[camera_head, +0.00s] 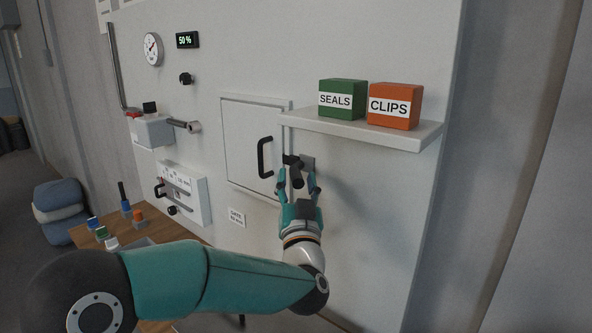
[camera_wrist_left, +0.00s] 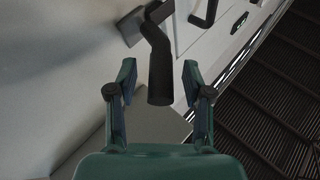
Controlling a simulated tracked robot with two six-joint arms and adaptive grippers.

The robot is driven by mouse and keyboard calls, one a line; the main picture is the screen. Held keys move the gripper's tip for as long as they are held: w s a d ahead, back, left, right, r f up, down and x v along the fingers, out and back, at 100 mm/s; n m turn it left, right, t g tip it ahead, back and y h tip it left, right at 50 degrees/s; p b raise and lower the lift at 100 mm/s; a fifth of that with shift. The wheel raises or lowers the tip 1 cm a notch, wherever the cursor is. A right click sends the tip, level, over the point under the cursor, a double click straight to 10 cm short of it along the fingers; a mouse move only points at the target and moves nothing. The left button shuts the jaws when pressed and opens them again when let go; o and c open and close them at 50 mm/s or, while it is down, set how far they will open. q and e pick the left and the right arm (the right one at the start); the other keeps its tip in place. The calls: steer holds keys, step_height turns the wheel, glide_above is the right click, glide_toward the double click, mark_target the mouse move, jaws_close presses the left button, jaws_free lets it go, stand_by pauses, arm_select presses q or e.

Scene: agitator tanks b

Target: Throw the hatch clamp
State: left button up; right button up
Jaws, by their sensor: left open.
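The hatch (camera_head: 251,145) is a pale square door in the wall panel, with a black D-shaped handle (camera_head: 265,158). The dark hatch clamp (camera_head: 294,165) sits at the hatch's right edge on a small grey plate (camera_head: 307,162). My left gripper (camera_head: 298,180) is just below the clamp. Its fingers are open on either side of the clamp's lever end. In the left wrist view, the clamp's cranked black lever (camera_wrist_left: 160,62) points down between the two open fingertips (camera_wrist_left: 158,82), with a gap on both sides. My right gripper is not in view.
A shelf (camera_head: 365,130) above right of the clamp bears a green SEALS box (camera_head: 342,98) and an orange CLIPS box (camera_head: 394,105). A gauge (camera_head: 153,49), a 50 % display (camera_head: 187,40) and a control box (camera_head: 185,190) are at left. A wooden table (camera_head: 160,226) stands lower left.

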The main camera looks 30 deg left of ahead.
arm_select(q)
steer(key=shift+w+a+r, duration=0.25)
steer(key=shift+w+a, duration=0.05)
steer(key=shift+w, duration=0.1)
jaws_close()
